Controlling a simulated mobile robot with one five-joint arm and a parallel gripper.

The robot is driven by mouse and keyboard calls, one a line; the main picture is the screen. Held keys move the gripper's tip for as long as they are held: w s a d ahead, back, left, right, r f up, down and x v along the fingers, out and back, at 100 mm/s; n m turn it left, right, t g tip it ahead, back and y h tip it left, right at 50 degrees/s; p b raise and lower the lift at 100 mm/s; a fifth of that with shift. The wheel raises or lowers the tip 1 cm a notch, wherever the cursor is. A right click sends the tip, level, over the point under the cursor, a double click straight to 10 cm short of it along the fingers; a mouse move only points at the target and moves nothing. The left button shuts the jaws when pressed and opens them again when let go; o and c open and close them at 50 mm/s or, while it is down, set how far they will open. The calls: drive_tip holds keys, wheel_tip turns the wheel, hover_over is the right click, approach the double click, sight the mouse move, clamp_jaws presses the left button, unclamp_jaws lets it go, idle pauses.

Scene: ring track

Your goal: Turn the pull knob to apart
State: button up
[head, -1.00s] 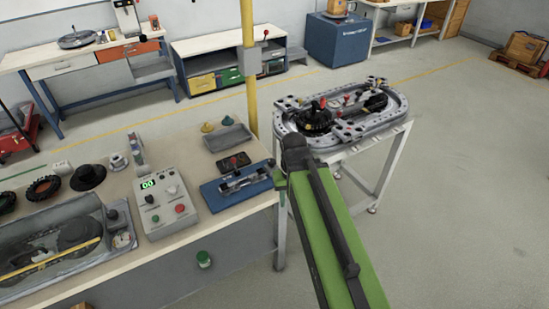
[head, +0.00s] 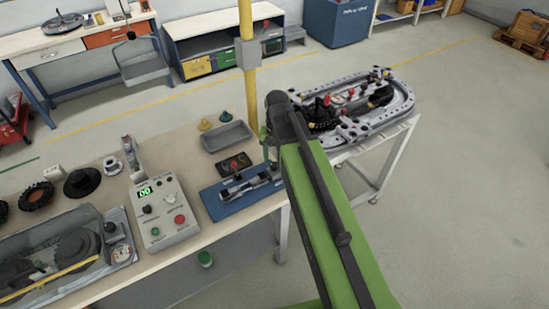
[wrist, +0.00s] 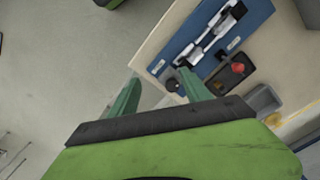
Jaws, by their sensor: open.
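A blue plate (head: 215,207) on the workbench carries a grey and black coupling mechanism (head: 247,185); the plate also shows in the wrist view (wrist: 188,36). In the wrist view a dark round knob (wrist: 172,86), probably the pull knob, sits at the plate's near end. My gripper (wrist: 158,90) is open and empty, its two green fingers spread. The knob appears between the fingertips, closer to the right finger; I cannot tell the height gap. In the head view my arm covers the plate's right end, and the knob is not clear there.
A black box with a red knob (head: 234,163) and a grey tray (head: 226,136) stand behind the plate. A control box (head: 163,212) is to its left. A yellow post (head: 247,90) rises behind the bench. The ring track (head: 350,110) stands right.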

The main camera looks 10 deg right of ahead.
sight(274, 165)
drive_tip(key=w+r+m+p, duration=0.3)
drive_tip(key=w+r, duration=0.2)
drive_tip(key=w, duration=0.2)
drive_tip(key=shift+m, duration=0.4)
drive_tip(key=f+b, duration=1.7)
drive_tip(key=b, duration=0.1)
drive_tip(key=shift+d+f, duration=0.3)
drive_tip(key=shift+f, duration=0.1)
drive_tip(key=shift+r, duration=0.1)
drive_tip(key=shift+c, duration=0.2)
drive_tip(key=c, duration=1.2)
drive_tip(key=shift+a, duration=0.25)
drive_tip(key=shift+d, duration=0.2)
